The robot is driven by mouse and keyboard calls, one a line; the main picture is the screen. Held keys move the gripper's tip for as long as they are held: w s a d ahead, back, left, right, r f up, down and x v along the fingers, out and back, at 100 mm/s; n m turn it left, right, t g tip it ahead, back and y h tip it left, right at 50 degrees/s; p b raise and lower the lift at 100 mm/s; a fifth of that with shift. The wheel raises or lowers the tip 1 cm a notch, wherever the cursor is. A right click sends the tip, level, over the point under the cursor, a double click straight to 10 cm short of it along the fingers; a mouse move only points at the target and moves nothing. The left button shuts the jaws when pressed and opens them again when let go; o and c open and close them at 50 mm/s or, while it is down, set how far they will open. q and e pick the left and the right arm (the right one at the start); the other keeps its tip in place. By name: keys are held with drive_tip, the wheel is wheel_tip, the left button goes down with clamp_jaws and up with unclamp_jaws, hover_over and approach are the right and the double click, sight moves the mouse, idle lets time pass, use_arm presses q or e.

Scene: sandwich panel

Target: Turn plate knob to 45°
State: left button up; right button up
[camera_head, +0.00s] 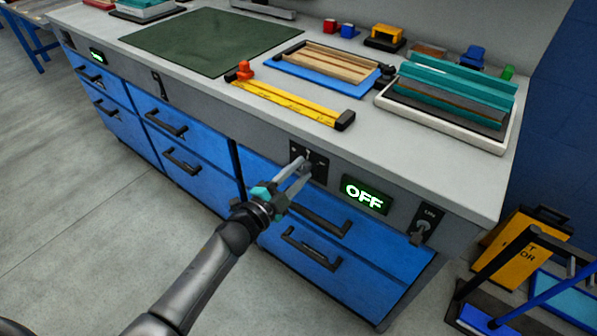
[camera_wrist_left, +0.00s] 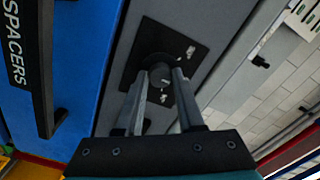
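The plate knob (camera_wrist_left: 160,76) is a dark round knob on a black square plate (camera_wrist_left: 150,40) with small white marks, set in the grey front panel of the bench. In the head view the black plate (camera_head: 318,168) shows left of the green display, and the knob is mostly hidden by my gripper. My left gripper (camera_head: 302,166) reaches the plate from the front. In the left wrist view its two fingers (camera_wrist_left: 159,85) stand apart on either side of the knob, with small gaps visible. I cannot tell the knob's angle. My right gripper is not in view.
A green-lit display (camera_head: 366,194) reads OFF. A toggle switch (camera_head: 425,226) sits right of it. Blue drawers with black handles (camera_head: 312,250) lie below. A yellow bar (camera_head: 290,102), a blue tray and a white-rimmed tray (camera_head: 440,124) rest on the benchtop.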

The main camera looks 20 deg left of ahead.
use_arm(q)
drive_tip(key=o, duration=0.4)
drive_tip(key=shift+s, duration=0.25)
drive_tip(key=p+v, duration=0.3)
drive_tip(key=v, duration=1.1)
drive_tip(key=shift+s+a, duration=0.2)
drive_tip(key=shift+s, duration=0.15)
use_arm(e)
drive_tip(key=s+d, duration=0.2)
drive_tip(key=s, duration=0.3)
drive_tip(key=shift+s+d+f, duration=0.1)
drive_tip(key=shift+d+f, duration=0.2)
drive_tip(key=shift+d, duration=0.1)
